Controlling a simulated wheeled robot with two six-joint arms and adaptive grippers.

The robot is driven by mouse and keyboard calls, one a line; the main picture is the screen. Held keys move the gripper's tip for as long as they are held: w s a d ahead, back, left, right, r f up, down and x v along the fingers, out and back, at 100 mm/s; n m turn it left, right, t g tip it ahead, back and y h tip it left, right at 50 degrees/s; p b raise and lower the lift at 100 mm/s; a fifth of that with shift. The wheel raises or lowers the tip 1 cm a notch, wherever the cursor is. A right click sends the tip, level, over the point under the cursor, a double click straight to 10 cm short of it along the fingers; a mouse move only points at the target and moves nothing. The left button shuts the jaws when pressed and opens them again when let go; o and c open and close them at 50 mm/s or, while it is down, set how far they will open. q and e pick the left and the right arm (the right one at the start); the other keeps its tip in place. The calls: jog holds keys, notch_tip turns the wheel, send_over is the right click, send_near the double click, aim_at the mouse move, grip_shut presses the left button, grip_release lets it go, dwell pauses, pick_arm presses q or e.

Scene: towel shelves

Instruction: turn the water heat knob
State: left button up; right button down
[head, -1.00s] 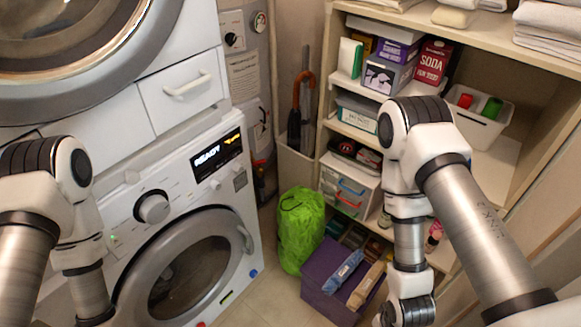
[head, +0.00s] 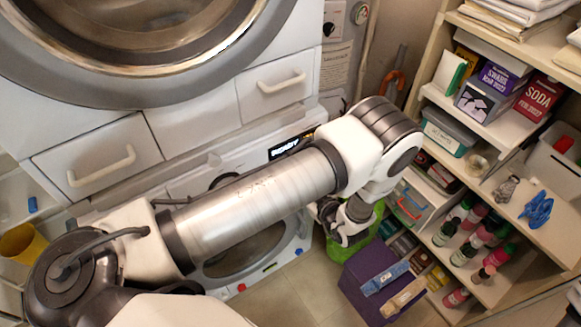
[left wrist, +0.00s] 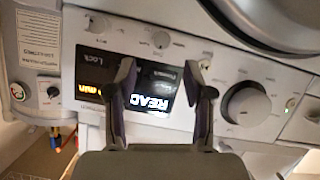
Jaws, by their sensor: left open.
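A small dark knob on a white plate (head: 328,32) sits on the grey wall unit behind the washer, in the head view. In the left wrist view a small dark knob (left wrist: 52,91) shows at the far left, beside a round gauge (left wrist: 17,91). I cannot read a water heat label on it. My left gripper (head: 350,228) reaches out in front of the washer's right side, below the wall unit. In the left wrist view its open, empty fingers (left wrist: 160,85) frame the washer's READY display (left wrist: 152,90), apart from the small knob. My right gripper is not in view.
The washer's large round dial (left wrist: 247,105) is right of the fingers in the left wrist view. A purple box (head: 372,285) and a green bag (head: 342,248) stand on the floor near my left gripper. Shelves (head: 480,125) with boxes and bottles fill the right side.

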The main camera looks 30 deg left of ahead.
pick_arm(q)
jog(key=b+x, duration=0.5)
jog(key=x, duration=0.2)
jog(key=shift+a+f, duration=0.15)
jog(key=shift+c, duration=0.4)
grip_shut()
